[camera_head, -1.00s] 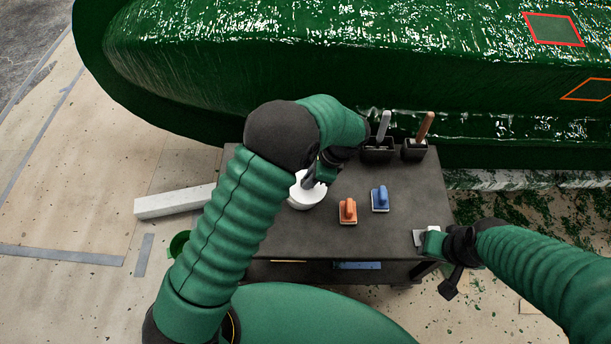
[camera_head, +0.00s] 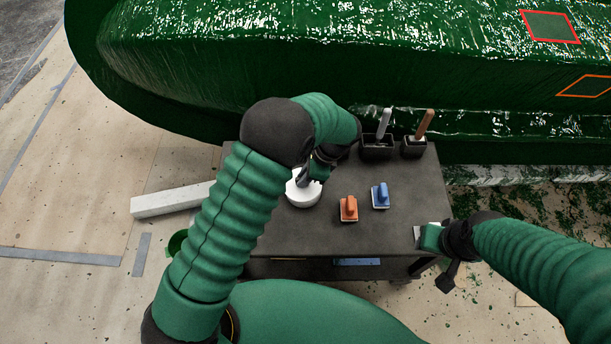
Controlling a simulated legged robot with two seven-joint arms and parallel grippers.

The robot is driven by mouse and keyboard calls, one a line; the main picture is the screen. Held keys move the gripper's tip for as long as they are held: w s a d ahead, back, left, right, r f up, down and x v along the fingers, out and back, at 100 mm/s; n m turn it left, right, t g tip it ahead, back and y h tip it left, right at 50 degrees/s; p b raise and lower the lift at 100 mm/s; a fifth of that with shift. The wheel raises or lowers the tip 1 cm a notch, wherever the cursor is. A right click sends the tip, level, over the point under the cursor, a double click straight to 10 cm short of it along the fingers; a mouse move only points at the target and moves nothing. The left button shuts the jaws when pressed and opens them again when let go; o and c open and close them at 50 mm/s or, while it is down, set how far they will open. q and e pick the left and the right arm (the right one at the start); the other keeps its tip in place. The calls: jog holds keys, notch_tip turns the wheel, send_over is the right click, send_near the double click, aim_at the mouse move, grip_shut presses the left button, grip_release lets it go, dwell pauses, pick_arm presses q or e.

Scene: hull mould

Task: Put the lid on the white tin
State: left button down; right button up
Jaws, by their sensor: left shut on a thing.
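The white tin (camera_head: 303,200) stands on the dark table, left of its middle. My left gripper (camera_head: 304,181) is directly over the tin, pointing down, shut on the white lid (camera_head: 295,184). The lid is at the tin's top and looks roughly level. White on white, I cannot tell whether it is fully seated. My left wrist and forearm hide part of the tin's far side. My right gripper (camera_head: 421,237) is at the table's right edge, away from the tin; its fingers are too small to tell open from shut.
An orange-handled block (camera_head: 348,208) and a blue-handled block (camera_head: 380,195) lie right of the tin on the table (camera_head: 300,236). Two black holders (camera_head: 377,148) with upright handles stand at the back edge. The green hull (camera_head: 250,70) rises behind. A white beam (camera_head: 172,199) lies at left.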

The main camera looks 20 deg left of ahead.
pick_arm(q)
jog(key=shift+a, duration=0.1)
jog(key=c, duration=1.3)
grip_release()
jog(key=shift+d, duration=0.25)
jog(key=shift+c, duration=0.2)
jog(key=shift+a, duration=0.1)
jog(key=shift+w+r, duration=0.1)
jog(key=shift+r, duration=0.25)
jog(key=d+p+v, duration=0.1)
jog(key=p+v, duration=0.2)
jog(key=v, duration=1.3)
jog(key=s+a+r+n+t+h+p, duration=0.1)
jog(key=s+a+r+n+h+p, duration=0.1)
jog(key=s+a+r+n+p, duration=0.3)
jog(key=s+a+r+n+t+h+p, duration=0.2)
jog(key=s+a+r+n+p, duration=0.3)
jog(key=s+n, duration=0.5)
jog(key=shift+s+a+r+t+p, duration=0.35)
jog(key=shift+s+a+p, duration=0.45)
jog(key=shift+a+p, duration=0.2)
